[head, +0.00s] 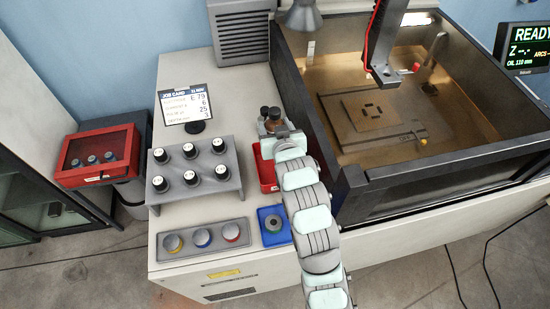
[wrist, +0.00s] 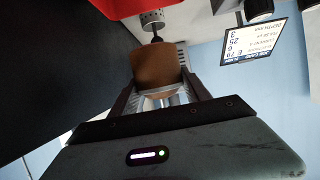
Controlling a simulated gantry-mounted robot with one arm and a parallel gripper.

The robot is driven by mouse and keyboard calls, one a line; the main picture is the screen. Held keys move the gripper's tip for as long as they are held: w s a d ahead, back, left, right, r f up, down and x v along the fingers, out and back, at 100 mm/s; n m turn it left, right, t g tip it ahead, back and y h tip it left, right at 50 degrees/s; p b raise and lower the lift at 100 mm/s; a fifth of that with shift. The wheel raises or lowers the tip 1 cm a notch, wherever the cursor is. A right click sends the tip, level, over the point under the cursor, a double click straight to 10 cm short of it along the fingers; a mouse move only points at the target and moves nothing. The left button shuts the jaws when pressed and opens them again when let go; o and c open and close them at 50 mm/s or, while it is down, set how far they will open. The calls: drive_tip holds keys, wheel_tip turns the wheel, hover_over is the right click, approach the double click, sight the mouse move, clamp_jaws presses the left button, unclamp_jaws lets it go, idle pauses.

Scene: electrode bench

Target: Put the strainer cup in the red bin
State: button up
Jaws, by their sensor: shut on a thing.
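My gripper (wrist: 156,90) is shut on a brown, cup-like piece (wrist: 155,64), which I take to be the strainer cup; no holes in it can be made out. The piece also shows small in the head view (head: 273,125), just beyond the gripper's end. The fingers grip it from both sides. The red bin (head: 266,170) sits on the bench, partly hidden by my arm. The gripper's end is higher in the head view than the bin, at its far side; I cannot tell the height between them.
An electrode rack (head: 205,195), a tray of round pieces (head: 203,238) and a job card (head: 186,105) stand left. The machine tank's dark wall (head: 298,110) is close on the right. A perforated grey cylinder (wrist: 151,19) is beyond the held piece.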

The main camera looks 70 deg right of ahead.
wheel_tip(320, 180, down, 14)
drive_tip(key=shift+p, duration=0.4)
drive_tip(key=shift+f, duration=0.1)
drive_tip(key=o, duration=1.5)
drive_tip(key=shift+o, duration=0.2)
